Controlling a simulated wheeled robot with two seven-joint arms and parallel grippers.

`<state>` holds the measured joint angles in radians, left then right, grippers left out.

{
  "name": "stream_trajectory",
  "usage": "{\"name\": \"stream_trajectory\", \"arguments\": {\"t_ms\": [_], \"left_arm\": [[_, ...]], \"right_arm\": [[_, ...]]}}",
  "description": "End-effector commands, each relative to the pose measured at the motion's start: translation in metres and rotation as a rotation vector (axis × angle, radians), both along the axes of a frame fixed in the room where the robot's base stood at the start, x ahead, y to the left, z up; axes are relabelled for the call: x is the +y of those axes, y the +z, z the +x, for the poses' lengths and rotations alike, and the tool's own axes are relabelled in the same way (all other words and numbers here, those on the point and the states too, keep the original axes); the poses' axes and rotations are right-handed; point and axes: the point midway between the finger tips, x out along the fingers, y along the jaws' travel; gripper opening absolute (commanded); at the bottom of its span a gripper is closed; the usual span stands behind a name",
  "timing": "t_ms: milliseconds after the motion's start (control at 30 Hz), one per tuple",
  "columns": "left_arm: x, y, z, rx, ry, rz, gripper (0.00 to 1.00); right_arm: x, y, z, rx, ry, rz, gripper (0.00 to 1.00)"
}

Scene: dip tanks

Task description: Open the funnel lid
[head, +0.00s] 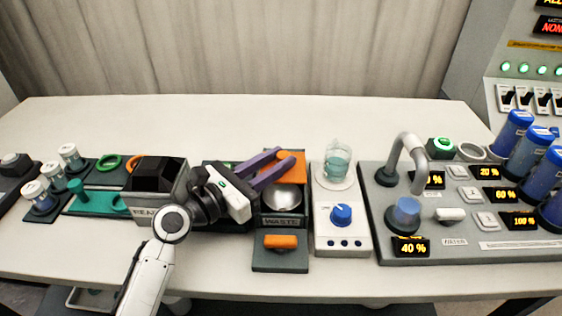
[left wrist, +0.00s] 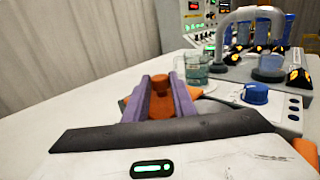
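The waste station (head: 283,221) stands at mid-table, with a round metal funnel bowl (head: 282,201) uncovered on top. An orange lid (head: 292,166) shows behind the bowl, raised at its back side. My left gripper (head: 286,155) reaches over from the left, its purple fingers at the orange lid. In the left wrist view an orange knob (left wrist: 161,84) sits between the fingertips, close to both. The fingers are apart, but I cannot tell whether they press on the knob. Part of the lid is hidden behind the fingers. My right gripper is not in view.
Right of the waste station are a beaker (head: 338,162) on a white unit with a blue knob (head: 341,214), then a water panel with a curved pipe (head: 405,150). A black-topped box (head: 158,177) and vials stand left. An orange handle (head: 280,242) sits in front.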

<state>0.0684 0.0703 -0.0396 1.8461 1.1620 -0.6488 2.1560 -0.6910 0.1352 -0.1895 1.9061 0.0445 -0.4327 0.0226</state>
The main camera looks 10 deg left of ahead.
Motion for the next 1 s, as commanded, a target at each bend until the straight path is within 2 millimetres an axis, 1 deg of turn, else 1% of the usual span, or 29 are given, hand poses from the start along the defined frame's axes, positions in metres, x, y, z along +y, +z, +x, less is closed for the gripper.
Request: {"name": "stream_trajectory", "arguments": {"t_ms": [33, 100, 367, 467, 567, 700, 800, 900, 1000], "left_arm": [[0.001, 0.000, 0.000, -0.001, 0.002, 0.001, 0.33], [0.000, 0.000, 0.001, -0.001, 0.000, 0.001, 0.41], [-0.001, 0.001, 0.000, 0.000, -0.001, 0.000, 0.41], [-0.001, 0.008, 0.000, -0.002, -0.002, 0.000, 0.41], [-0.001, 0.023, 0.001, -0.004, -0.001, 0.000, 0.41], [-0.001, 0.052, 0.001, -0.006, 0.000, 0.000, 0.41], [-0.001, 0.071, 0.001, -0.005, -0.001, -0.001, 0.41], [-0.001, 0.086, 0.001, -0.004, 0.000, 0.000, 0.41], [-0.001, 0.095, 0.001, -0.003, -0.001, 0.000, 0.41]], "right_arm": [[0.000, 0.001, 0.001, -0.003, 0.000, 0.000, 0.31], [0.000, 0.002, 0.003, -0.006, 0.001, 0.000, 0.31], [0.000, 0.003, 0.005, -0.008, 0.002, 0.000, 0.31], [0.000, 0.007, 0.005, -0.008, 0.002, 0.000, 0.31], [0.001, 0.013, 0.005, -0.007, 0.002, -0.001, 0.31], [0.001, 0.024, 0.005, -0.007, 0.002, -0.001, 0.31], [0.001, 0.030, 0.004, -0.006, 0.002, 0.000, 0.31], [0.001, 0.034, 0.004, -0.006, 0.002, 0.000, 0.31], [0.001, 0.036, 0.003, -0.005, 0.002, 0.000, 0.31]]}}
